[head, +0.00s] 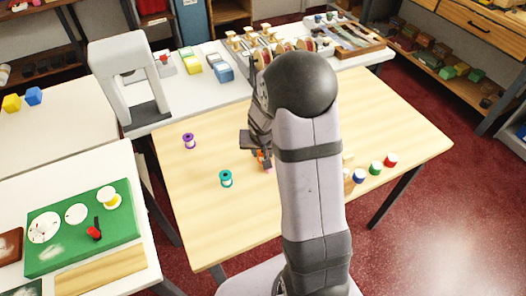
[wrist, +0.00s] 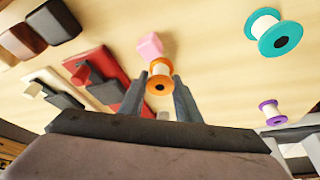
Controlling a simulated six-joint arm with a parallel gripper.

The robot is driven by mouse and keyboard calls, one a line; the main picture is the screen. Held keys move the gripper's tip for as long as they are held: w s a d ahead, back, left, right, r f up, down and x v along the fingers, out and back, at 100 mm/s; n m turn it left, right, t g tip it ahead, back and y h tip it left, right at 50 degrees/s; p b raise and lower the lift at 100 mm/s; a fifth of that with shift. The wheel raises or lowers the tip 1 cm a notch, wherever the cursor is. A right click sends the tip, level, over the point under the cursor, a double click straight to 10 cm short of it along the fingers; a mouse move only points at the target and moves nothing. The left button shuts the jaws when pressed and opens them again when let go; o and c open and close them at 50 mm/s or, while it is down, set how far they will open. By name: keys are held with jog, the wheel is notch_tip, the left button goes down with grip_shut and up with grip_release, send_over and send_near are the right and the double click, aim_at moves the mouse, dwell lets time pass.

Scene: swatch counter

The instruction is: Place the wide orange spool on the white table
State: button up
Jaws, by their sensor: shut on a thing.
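The orange spool (wrist: 160,67), with orange flanges and a pale middle, sits between the two fingers of my gripper (wrist: 158,86) in the wrist view. My gripper is shut on it, over the wooden table (head: 385,118). In the head view the spool (head: 261,156) is mostly hidden by my gripper and arm; I cannot tell if it touches the wood. White tabletops stand at the left front (head: 125,172), left back (head: 60,124) and back (head: 205,102); I cannot tell which is meant.
A teal spool (head: 226,179) and a purple spool (head: 189,140) stand on the wood. A pink block (wrist: 150,46) lies near the orange spool. A green board (head: 80,240) covers part of the left front table.

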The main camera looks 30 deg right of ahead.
jog(key=shift+f, duration=0.2)
jog(key=o, duration=1.1)
jog(key=shift+r, duration=0.1)
jog(key=shift+o, duration=0.2)
jog(key=shift+r, duration=0.1)
jog(key=shift+s+r, duration=0.1)
jog(key=shift+r, duration=0.45)
jog(key=v, duration=1.1)
jog(key=s+a+f+n+g+y, duration=0.1)
jog(key=s+a+f+n+g, duration=0.1)
jog(key=s+a, duration=0.3)
jog(key=s+a+f+n+g+y, duration=0.1)
jog(key=s+a+f+n+g, duration=0.1)
jog(key=s, duration=1)
jog(key=a+n, duration=0.1)
jog(key=a, duration=0.1)
jog(key=shift+a, duration=0.4)
jog(key=shift+o, duration=0.5)
jog(key=shift+s+a+f, duration=0.15)
jog(key=shift+s, duration=0.15)
